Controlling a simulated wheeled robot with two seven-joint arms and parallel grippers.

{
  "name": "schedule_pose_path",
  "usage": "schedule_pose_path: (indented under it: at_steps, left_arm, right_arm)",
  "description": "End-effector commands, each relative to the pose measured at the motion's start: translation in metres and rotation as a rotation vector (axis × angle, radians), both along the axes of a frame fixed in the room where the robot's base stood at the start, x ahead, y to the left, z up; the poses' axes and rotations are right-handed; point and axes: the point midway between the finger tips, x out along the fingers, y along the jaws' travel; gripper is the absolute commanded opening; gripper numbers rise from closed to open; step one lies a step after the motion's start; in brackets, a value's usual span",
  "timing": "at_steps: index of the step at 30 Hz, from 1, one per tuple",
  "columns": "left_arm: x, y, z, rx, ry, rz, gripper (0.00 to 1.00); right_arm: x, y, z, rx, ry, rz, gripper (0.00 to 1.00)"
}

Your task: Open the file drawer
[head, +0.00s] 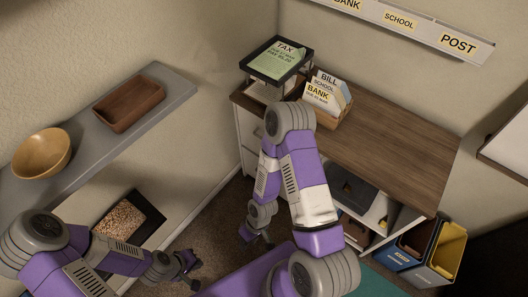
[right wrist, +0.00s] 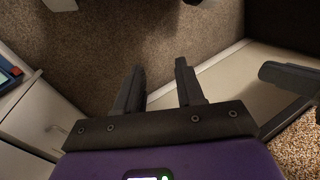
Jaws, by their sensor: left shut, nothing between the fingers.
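The desk's pale drawer cabinet (head: 249,140) stands at its left end in the head view, under the wooden top. My right arm covers much of it, and I cannot tell from this view whether a drawer is out. In the right wrist view a white cabinet front (right wrist: 42,118) is at the left, apart from my fingers. My right gripper (right wrist: 158,85) is open and empty above the carpet; it also shows small in the head view (head: 258,238). My left gripper (head: 190,270) is shut and empty, low over the carpet at the left, away from the cabinet.
The desk top (head: 385,140) holds a paper tray (head: 279,60) and a letter holder (head: 328,98). A grey wall shelf (head: 85,140) carries a wooden bowl (head: 42,154) and a brown tray (head: 130,102). Bins (head: 418,250) stand at the right. Carpet (head: 212,232) lies open between the grippers.

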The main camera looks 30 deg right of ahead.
Motion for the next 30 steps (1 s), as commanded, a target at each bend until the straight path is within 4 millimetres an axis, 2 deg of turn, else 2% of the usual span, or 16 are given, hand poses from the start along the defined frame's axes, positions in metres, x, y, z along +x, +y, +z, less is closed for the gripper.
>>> schedule_pose_path:
  at_steps: [1, 5, 8, 11, 12, 14, 16, 18, 21, 22, 25, 27, 30]
  left_arm:
    - [0.001, 0.000, 0.007, 0.000, -0.003, -0.001, 0.00]
    - [0.001, 0.000, 0.009, -0.001, -0.005, -0.001, 0.00]
    - [0.001, 0.000, 0.009, 0.000, -0.004, -0.002, 0.00]
    - [0.001, 0.000, 0.008, 0.000, -0.004, -0.002, 0.00]
    - [0.001, 0.000, 0.008, 0.000, -0.004, -0.002, 0.00]
    - [0.001, 0.000, 0.008, 0.000, -0.004, -0.002, 0.00]
    - [0.001, 0.000, 0.008, 0.000, -0.004, -0.002, 0.00]
    - [0.001, 0.000, 0.008, 0.000, -0.004, -0.002, 0.00]
    - [0.001, 0.000, 0.008, 0.000, -0.004, -0.002, 0.00]
    - [0.001, 0.000, 0.008, 0.000, -0.004, -0.002, 0.00]
    - [0.001, 0.000, 0.008, 0.000, -0.004, -0.002, 0.00]
    - [0.001, 0.000, 0.008, 0.000, -0.004, -0.002, 0.00]
    - [0.001, 0.000, 0.007, 0.000, -0.004, -0.002, 0.00]
  right_arm:
    - [-0.011, -0.004, -0.005, -0.001, 0.010, 0.200, 0.38]
    - [-0.033, -0.037, -0.026, -0.021, 0.054, 0.719, 0.38]
    - [-0.037, -0.082, -0.041, -0.061, 0.120, 1.154, 0.38]
    - [-0.020, -0.138, -0.049, -0.126, 0.232, 1.608, 0.38]
    - [-0.006, -0.160, -0.049, -0.159, 0.290, 1.786, 0.38]
    - [0.023, -0.191, -0.045, -0.221, 0.397, 2.050, 0.38]
    - [0.066, -0.219, -0.036, -0.307, 0.551, 2.338, 0.38]
    - [0.114, -0.234, -0.021, -0.409, 0.728, 2.588, 0.38]
    - [0.179, -0.236, 0.002, -0.564, 1.001, 2.857, 0.38]
    - [0.196, -0.233, 0.008, 0.600, -1.062, -2.866, 0.38]
    - [0.238, -0.218, 0.026, 0.634, -1.112, -2.587, 0.38]
    - [0.257, -0.208, 0.035, 0.649, -1.132, -2.461, 0.38]
    - [0.272, -0.201, 0.040, 0.660, -1.147, -2.367, 0.38]
